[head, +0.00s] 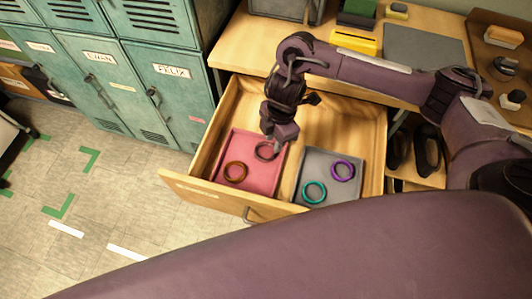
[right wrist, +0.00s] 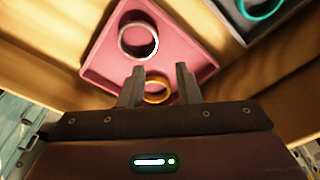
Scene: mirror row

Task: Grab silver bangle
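The silver bangle (head: 256,152) lies on a pink tray (head: 270,177) in the open drawer, partly hidden by my right gripper in the head view. It shows whole in the right wrist view (right wrist: 121,38), at the upper left beyond my fingertips. My right gripper (head: 277,143) is above the pink tray, close over the silver bangle. Its two fingers (right wrist: 158,72) are apart with nothing held. An orange-gold bangle (head: 236,180) lies on the same tray; in the right wrist view it shows in the gap between the fingers (right wrist: 157,101). My left gripper is not in view.
A grey tray (head: 322,171) beside the pink one holds a teal bangle (head: 314,202) and a purple bangle (head: 342,179). The wooden drawer front (head: 225,197) and walls surround both trays. The desk top (head: 250,55) is behind, with teal lockers (head: 175,90) at the left.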

